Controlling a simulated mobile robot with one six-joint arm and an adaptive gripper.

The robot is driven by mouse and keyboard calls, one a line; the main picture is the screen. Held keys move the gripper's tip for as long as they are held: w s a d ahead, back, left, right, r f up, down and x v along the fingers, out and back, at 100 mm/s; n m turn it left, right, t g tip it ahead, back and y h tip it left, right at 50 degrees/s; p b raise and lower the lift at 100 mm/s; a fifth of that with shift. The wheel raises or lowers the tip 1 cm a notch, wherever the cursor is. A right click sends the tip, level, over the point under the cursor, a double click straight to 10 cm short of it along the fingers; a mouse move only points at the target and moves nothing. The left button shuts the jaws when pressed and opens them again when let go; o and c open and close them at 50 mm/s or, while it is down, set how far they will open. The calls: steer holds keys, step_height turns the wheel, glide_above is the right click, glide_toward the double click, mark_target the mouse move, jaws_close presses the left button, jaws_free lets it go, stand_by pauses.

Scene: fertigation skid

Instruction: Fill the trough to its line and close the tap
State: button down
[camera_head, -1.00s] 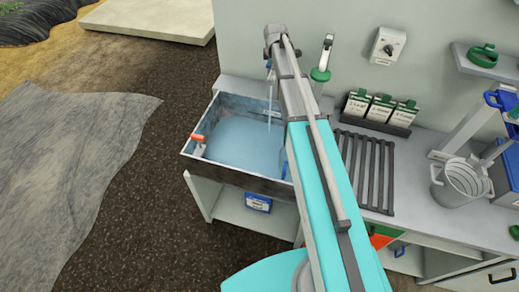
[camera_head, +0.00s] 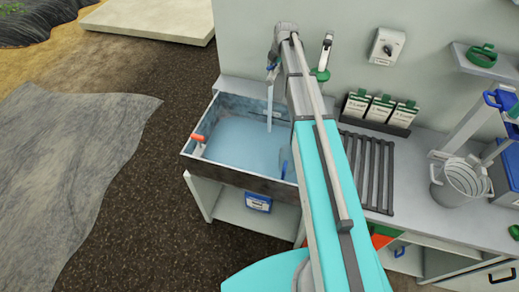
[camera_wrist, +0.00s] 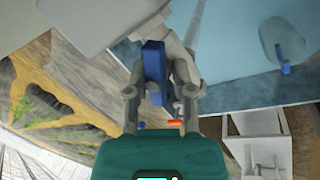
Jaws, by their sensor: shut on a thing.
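The trough (camera_head: 222,178) is a grey open basin on the left of the bench with blue water (camera_head: 235,145) in it. A stream of water (camera_head: 269,112) falls into it from the tap (camera_head: 271,73) at the wall, which my arm partly covers. In the wrist view my gripper (camera_wrist: 160,88) is shut on the tap's blue handle (camera_wrist: 153,70). The water shows there too (camera_wrist: 235,60). I cannot make out the fill line on the trough wall.
An orange-topped fitting (camera_head: 198,140) sits at the trough's left end. A second, green-handled fitting (camera_head: 321,72) is on the wall right of my arm. A slatted rack (camera_head: 370,170), seed boxes (camera_head: 380,108) and a grey bucket (camera_head: 460,182) stand on the right.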

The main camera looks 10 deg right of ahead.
steer(key=n, duration=0.2)
steer(key=shift+w+n+y, duration=0.25)
steer(key=shift+n+y, duration=0.05)
steer(key=shift+y, duration=0.1)
steer(key=shift+s+a, duration=0.15)
stand_by(7.2)
